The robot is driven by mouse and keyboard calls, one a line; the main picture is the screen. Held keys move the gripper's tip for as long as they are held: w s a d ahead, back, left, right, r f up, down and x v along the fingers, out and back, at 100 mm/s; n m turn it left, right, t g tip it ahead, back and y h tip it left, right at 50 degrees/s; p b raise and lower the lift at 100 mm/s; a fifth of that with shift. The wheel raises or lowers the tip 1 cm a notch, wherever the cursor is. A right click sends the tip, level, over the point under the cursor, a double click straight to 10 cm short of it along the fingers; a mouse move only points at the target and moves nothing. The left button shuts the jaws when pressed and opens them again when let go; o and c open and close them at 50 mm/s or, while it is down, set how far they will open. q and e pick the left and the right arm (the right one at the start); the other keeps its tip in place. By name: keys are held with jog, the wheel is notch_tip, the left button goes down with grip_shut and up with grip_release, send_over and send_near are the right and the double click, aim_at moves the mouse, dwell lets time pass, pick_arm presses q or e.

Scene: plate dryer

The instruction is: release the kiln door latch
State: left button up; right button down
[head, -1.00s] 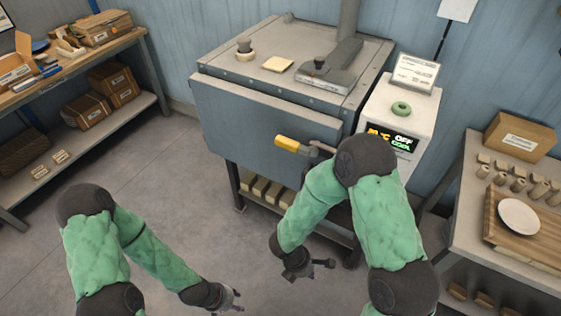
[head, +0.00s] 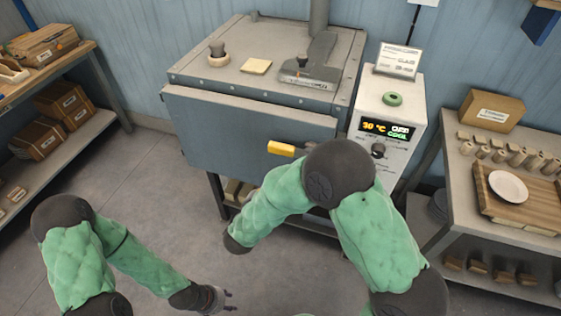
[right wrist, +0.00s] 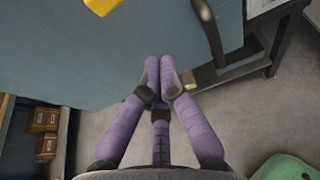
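The kiln (head: 215,130) stands in the middle of the head view, its blue-grey front door shut. The handle's yellow edge also shows at the top of the right wrist view (right wrist: 102,6). My right gripper (right wrist: 160,76) is below the handle and apart from it; its purple fingers meet, with nothing between them. The head view does not show it. My left gripper (head: 229,300) hangs low at the bottom, away from the kiln.
A control box (head: 393,125) right of the kiln reads 30 °C and COOL. A shelf table with a white plate (head: 508,186) stands at the right. A shelf with cardboard boxes (head: 36,138) is at the left. The floor (head: 150,180) before the kiln is clear.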

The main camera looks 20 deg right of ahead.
aim_at(293, 148)
jog(key=b+x, duration=0.2)
jog(key=x, duration=0.8)
notch_tip(293, 148, up, 4)
jog(key=shift+f, duration=0.1)
jog(key=shift+a, duration=0.15)
